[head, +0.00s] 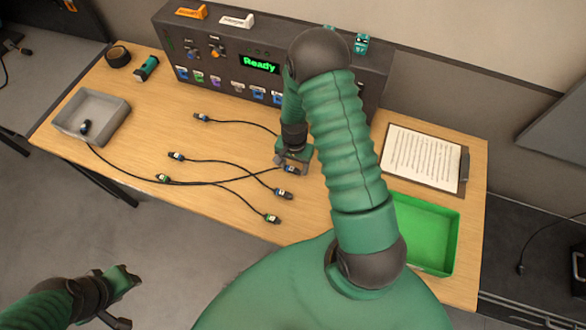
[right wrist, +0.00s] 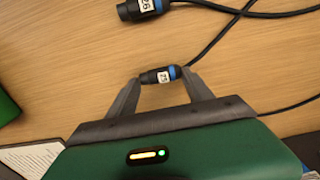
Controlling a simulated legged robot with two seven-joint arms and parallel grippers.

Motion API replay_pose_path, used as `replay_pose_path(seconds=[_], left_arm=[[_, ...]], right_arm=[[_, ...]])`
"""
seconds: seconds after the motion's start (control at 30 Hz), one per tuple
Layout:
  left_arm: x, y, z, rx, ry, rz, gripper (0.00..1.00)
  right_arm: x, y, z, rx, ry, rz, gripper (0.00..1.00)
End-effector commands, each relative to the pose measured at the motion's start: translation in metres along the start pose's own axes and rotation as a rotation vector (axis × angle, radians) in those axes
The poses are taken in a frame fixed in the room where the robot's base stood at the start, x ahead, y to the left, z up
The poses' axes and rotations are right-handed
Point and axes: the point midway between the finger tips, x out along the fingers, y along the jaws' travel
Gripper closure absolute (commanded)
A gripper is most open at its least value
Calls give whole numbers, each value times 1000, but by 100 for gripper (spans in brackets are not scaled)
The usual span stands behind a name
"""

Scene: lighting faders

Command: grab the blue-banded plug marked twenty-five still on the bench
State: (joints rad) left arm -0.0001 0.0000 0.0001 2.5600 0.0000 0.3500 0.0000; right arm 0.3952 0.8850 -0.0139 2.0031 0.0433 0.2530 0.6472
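The blue-banded plug marked 25 (right wrist: 160,76) lies on the wooden bench, its label facing up. It also shows in the head view (head: 291,170), partly beside my right gripper. My right gripper (head: 290,164) is low over the bench, with a fingertip at each end of the plug in the right wrist view (right wrist: 160,78). Its fingers are spread apart; I cannot tell whether they touch the plug. A second blue-banded plug, marked 26 (right wrist: 145,8), lies close by and shows in the head view (head: 284,194). My left gripper (head: 128,297) is open and empty, off the bench's front.
More cable plugs lie to the left, including a green-banded one (head: 272,218) in front. A grey tray (head: 117,109) holds a plug end. A green tray (head: 449,235) and clipboard (head: 420,158) are right. The dark panel (head: 225,68) reading "Ready" stands behind.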

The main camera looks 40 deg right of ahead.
Motion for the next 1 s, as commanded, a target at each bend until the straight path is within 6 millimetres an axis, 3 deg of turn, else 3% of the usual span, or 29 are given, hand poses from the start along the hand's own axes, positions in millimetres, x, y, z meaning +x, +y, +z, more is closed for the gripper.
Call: replay_pose_path(seconds=[0.03, 0.33, 0.63, 0.93, 1.0], left_arm=[[0, 0, 0, 0, 0, 0, 64], [0, 0, 0, 0, 0, 0, 64], [1, 0, 0, 0, 0, 0, 64], [7, 0, 2, 0, 0, 0, 64], [11, 0, 2, 0, 0, 0, 64]], right_arm=[[0, 0, 0, -1, 0, 0, 49], [0, 0, 0, 0, 0, 0, 86], [-3, 0, -1, 0, 0, 0, 86], [-37, -1, -1, -1, 4, -3, 86], [-35, -14, 9, -8, 1, -2, 86]])
